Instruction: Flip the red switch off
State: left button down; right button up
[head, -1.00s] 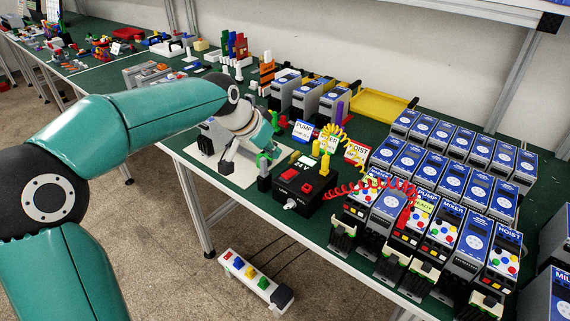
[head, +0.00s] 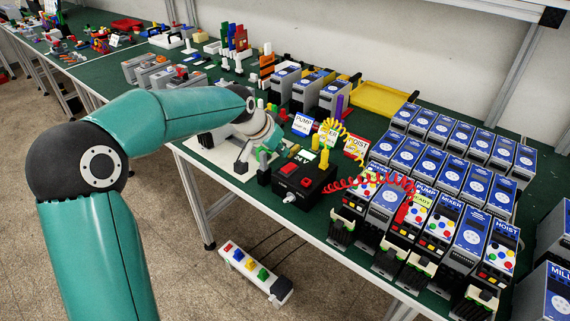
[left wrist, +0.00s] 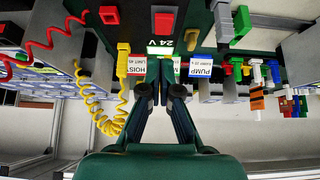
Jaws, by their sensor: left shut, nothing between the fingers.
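A black box (head: 303,198) marked "24 V" stands near the front table edge in the head view. It carries red controls, with one red piece (head: 289,168) on its top; the left wrist view shows a red piece (left wrist: 164,23) above the green display. I cannot tell which way any switch is set. A power strip (head: 256,268) on the floor has a red switch (head: 228,248) at one end. My left gripper (head: 250,166) is shut and empty, left of the box and apparently apart from it. Its fingers (left wrist: 161,75) point toward the box in the left wrist view.
Red (head: 345,184) and yellow (head: 345,128) coiled cables rise beside the box. Several blue-faced drive units (head: 470,240) fill the table to the right. Small signs (head: 302,125) stand behind the box. The floor in front of the table is mostly clear.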

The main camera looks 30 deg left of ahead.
aim_at(287, 169)
pick_arm(q)
jog(key=f, duration=0.2)
jog(key=w+f, duration=0.1)
jog(key=f, duration=0.1)
jog(key=shift+f, duration=0.1)
jog(key=shift+s+f+p, duration=0.2)
jog(key=shift+f+p, duration=0.15)
jog(key=shift+f, duration=0.45)
pick_arm(e)
jog(key=shift+r, duration=0.45)
